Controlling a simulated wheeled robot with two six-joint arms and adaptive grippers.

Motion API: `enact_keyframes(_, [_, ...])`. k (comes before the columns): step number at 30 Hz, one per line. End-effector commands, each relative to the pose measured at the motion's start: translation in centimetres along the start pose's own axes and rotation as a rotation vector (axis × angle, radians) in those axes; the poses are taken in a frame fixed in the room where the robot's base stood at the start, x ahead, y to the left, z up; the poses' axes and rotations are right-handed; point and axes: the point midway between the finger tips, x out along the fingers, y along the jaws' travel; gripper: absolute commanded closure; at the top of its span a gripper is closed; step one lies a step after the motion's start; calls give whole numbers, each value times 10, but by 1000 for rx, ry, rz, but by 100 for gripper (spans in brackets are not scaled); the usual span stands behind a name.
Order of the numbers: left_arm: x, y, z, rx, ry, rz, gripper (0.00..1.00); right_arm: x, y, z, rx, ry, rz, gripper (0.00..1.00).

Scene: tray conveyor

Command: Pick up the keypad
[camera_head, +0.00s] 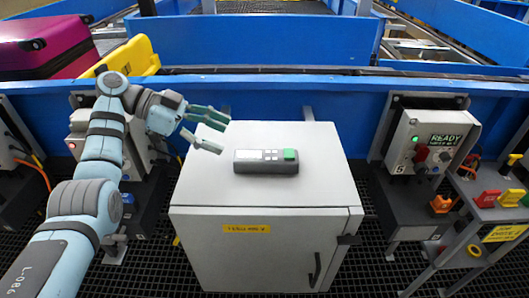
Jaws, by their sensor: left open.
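The keypad (265,162) is a dark grey, flat box with light keys and a green block at its right end. It lies on top of the light grey cabinet (318,149). My left gripper (223,135) is open and empty, above the cabinet's left part, to the upper left of the keypad and apart from it. My right gripper is not in view.
A control box (428,137) with a green READY display stands to the right, beside a rack (496,190) with coloured parts. Blue conveyor walls (252,40) run behind the cabinet. A magenta suitcase (45,45) and a yellow item (128,57) are at the back left.

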Motion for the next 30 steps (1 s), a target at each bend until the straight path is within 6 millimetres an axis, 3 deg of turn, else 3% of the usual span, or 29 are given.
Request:
enact_keyframes(3, [38,-1,-1,1,1,11,33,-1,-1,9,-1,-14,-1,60])
enact_keyframes(6, [62,-2,-1,0,0,12,33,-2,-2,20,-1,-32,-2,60])
enact_keyframes(13, [89,-3,2,-4,1,7,33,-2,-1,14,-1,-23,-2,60])
enact_keyframes(18, [120,-4,4,-4,1,5,33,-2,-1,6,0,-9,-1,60])
enact_keyframes(24, [125,-5,4,-4,-1,3,33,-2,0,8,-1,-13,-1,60])
enact_keyframes(25, [125,-5,4,-4,-1,3,35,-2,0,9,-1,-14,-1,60])
enact_keyframes(30, [124,-5,4,-4,-1,3,62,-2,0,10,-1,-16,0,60])
